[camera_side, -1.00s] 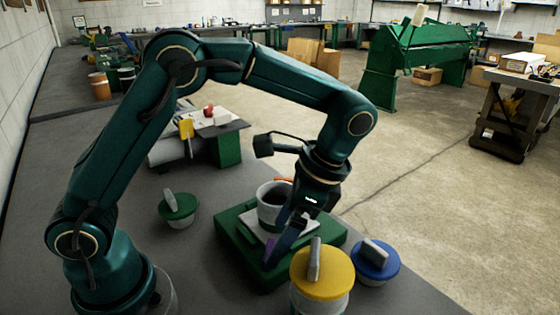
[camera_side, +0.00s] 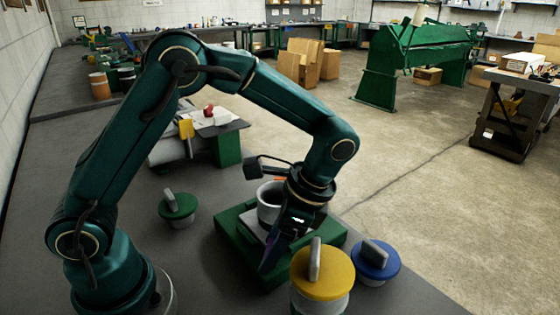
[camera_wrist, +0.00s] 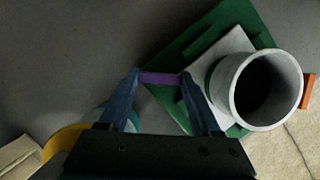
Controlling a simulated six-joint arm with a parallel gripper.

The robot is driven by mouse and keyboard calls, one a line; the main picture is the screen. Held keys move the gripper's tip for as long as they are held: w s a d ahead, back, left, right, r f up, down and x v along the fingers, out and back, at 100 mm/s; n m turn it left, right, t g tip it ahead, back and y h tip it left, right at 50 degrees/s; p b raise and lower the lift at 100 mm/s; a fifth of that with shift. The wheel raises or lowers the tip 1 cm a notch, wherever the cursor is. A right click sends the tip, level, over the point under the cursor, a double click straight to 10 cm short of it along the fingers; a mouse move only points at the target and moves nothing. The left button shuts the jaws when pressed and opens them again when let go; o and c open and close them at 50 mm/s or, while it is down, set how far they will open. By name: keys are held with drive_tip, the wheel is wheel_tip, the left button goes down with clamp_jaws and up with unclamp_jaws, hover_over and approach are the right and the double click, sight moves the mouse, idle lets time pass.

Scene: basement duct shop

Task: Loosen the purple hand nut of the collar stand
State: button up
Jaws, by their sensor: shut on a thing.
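The collar stand is a green base (camera_side: 236,228) with a pale plate and an upright, open-topped grey collar (camera_side: 267,211). In the wrist view the green base (camera_wrist: 240,22) lies at upper right, with the collar (camera_wrist: 226,88) at right. The purple hand nut (camera_wrist: 160,78) shows as a short bar at the stand's near side. My gripper (camera_wrist: 161,77) has its two blue fingers closed on the nut's ends.
A yellow-lidded jar (camera_side: 335,272) stands close right of my gripper, with a blue-lidded jar (camera_side: 376,262) beyond. A green-lidded jar (camera_side: 178,207) is left of the stand. An orange piece (camera_wrist: 308,91) sits beside the collar. The bench at left is clear.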

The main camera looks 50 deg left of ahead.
drive_tip(key=shift+n, duration=0.3)
drive_tip(key=n+g+h, duration=0.1)
drive_tip(key=n, duration=0.2)
drive_tip(key=shift+w+a+n, duration=0.1)
drive_tip(key=shift+n, duration=0.2)
drive_tip(key=n+h, duration=0.2)
drive_tip(key=n, duration=0.2)
drive_tip(key=shift+a+n, duration=0.15)
drive_tip(key=shift+n, duration=0.15)
drive_tip(key=n+h, duration=0.2)
drive_tip(key=n, duration=0.2)
drive_tip(key=shift+a+n, duration=0.1)
drive_tip(key=shift+n, duration=0.2)
drive_tip(key=shift+n+t+h, duration=0.4)
drive_tip(key=shift+n+h, duration=0.3)
drive_tip(key=shift+n, duration=1.5)
drive_tip(key=o, duration=1.4)
